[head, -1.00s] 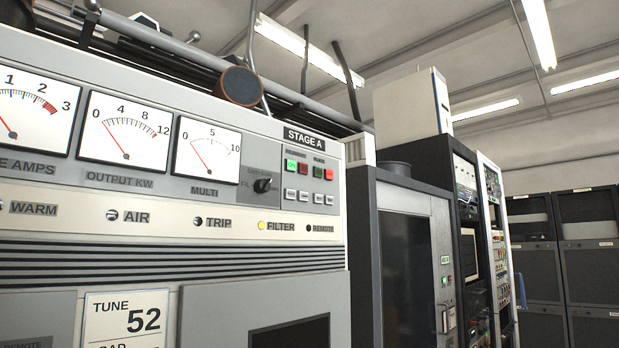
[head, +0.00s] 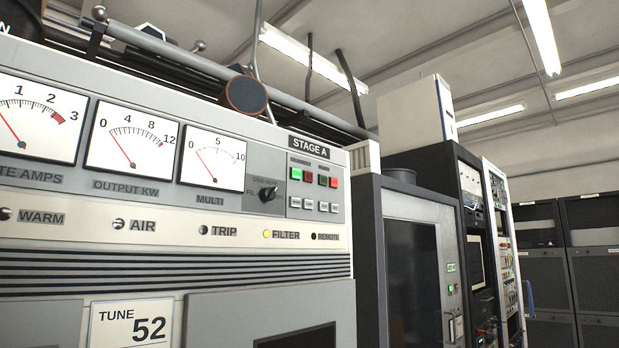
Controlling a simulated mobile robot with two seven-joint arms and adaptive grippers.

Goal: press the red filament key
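The grey cabinet marked STAGE A (head: 310,148) fills the left and middle of the head view. Near its right end is a row of small square keys: a lit green key (head: 297,174), a dark red key (head: 309,177), a dark green key (head: 322,180) and a bright red key (head: 334,183). The keys sit in two pairs, each under a small label. The labels are too small to read surely; the left one is longer, so I cannot be certain which red key is filament. Neither gripper is in view.
A black selector knob (head: 268,194) sits left of the keys, and several pale buttons (head: 315,206) lie below them. A yellow FILTER lamp (head: 267,234) is lit. Pipes run above the cabinet. A dark-framed rack (head: 367,260) stands at its right.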

